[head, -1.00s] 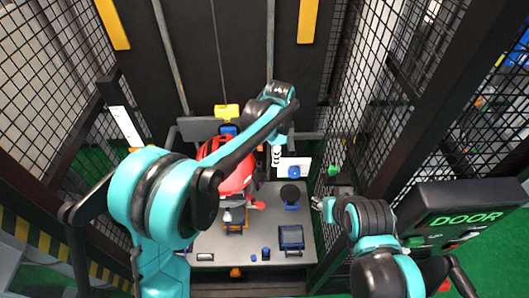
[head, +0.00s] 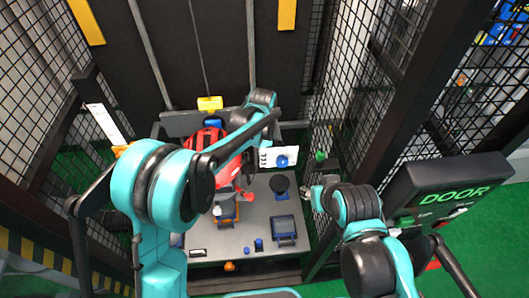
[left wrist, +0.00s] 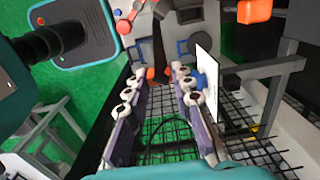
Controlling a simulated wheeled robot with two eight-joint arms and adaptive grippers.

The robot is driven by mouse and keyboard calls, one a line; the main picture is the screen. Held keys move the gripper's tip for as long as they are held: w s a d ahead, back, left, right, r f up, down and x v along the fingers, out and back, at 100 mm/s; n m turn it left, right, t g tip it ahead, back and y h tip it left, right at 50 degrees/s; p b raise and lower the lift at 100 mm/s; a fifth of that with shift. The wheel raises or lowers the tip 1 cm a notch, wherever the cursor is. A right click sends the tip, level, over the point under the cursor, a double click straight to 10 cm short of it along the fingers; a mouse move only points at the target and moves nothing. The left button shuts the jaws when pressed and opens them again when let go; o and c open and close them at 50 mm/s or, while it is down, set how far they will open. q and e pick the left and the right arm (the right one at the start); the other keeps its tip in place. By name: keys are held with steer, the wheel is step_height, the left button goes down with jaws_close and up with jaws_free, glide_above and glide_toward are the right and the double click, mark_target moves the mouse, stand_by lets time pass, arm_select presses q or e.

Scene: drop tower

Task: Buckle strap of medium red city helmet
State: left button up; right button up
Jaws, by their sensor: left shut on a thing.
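The red helmet (head: 228,172) sits on the grey platform in the head view, partly hidden behind my left arm. Its strap and buckle cannot be made out. My left gripper (head: 263,158) hangs beside the helmet's right side, close to a white card. In the left wrist view its purple fingers with white rollers (left wrist: 158,90) show with a gap between them. A thin dark curved line shows in that gap, but I cannot tell whether it is the strap. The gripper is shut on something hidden. My right gripper (head: 308,194) is small at the platform's right edge; its jaws are unclear.
The white card (head: 267,160) with a blue disc also shows in the left wrist view (left wrist: 208,88). A black disc (head: 280,183) and a dark blue box (head: 283,229) stand on the platform (head: 215,238). Mesh walls (head: 345,120) flank it, with a DOOR panel (head: 448,172) at right.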

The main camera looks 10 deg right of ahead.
arm_select(q)
steer(key=s+a+f+b, duration=0.2)
steer(key=s+f+b, duration=0.2)
steer(key=s+f, duration=0.35)
steer(key=shift+s+a+f, duration=0.55)
steer(key=shift+s+a, duration=0.6)
steer(key=shift+a, duration=4)
steer(key=shift+s+a+f, duration=0.5)
steer(key=shift+s+a, duration=0.6)
steer(key=shift+a, duration=4)
steer(key=shift+w+a+r+p, duration=0.75)
steer(key=shift+w+a, duration=0.4)
steer(key=shift+a, duration=1.95)
steer(key=shift+w+a+r+p, duration=0.55)
steer(key=shift+w+a+p, duration=0.4)
steer(key=shift+a, duration=2.15)
steer(key=shift+w+d+r+p, duration=0.65)
steer(key=shift+w+r, duration=0.85)
steer(key=shift+w, duration=0.65)
steer(key=shift+w+d+r+p, duration=0.7)
steer(key=shift+w+r, duration=0.75)
steer(key=shift+w, duration=0.65)
steer(key=shift+w+d+r+p, duration=0.5)
steer(key=shift+w+r+p, duration=0.25)
steer(key=shift+w+r, duration=1.1)
steer(key=shift+w+f+b, duration=0.25)
steer(key=shift+f+b, duration=0.05)
steer(key=shift+f, duration=0.35)
